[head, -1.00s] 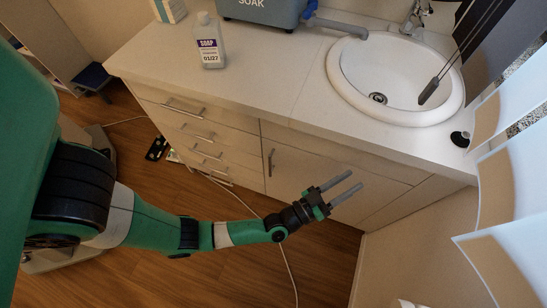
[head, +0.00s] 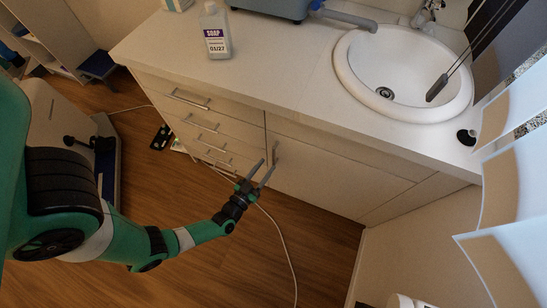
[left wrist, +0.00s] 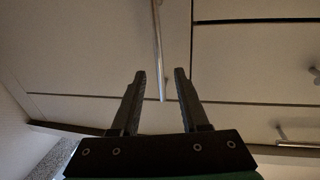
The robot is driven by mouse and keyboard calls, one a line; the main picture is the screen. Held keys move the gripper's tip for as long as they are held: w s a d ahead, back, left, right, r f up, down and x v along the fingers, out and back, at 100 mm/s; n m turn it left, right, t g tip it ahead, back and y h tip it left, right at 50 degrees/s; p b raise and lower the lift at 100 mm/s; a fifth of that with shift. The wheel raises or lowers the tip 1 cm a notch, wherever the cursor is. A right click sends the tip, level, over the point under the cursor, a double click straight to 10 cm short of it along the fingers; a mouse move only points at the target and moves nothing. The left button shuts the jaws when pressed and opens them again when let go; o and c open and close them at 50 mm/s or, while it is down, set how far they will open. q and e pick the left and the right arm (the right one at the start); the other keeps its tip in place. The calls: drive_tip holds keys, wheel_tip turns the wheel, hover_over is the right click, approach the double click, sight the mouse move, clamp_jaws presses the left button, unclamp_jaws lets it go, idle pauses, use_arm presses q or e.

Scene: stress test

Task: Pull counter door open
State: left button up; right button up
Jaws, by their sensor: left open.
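The counter door (head: 330,180) is a pale panel below the sink, shut flush with the cabinet front. Its upright metal handle (head: 275,153) is near the door's left edge. My left gripper (head: 266,166) is open and empty in front of the handle, its fingers pointing up at it. In the left wrist view the handle bar (left wrist: 157,45) runs between the two open fingertips (left wrist: 160,74). I cannot tell how deep the bar sits between them. The door (left wrist: 80,60) fills the left of that view. My right gripper is not in view.
Several drawers (head: 205,125) with bar handles are left of the door. The countertop (head: 290,75) holds a soap bottle (head: 215,35) and a sink (head: 410,75). A white cable (head: 283,240) crosses the wood floor (head: 225,270), which is otherwise clear before the door.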

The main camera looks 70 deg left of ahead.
sight(274, 156)
use_arm(q)
drive_tip(key=b+x, duration=0.1)
drive_tip(key=x, duration=0.5)
drive_tip(key=shift+s, duration=0.1)
clamp_jaws()
idle(1.1)
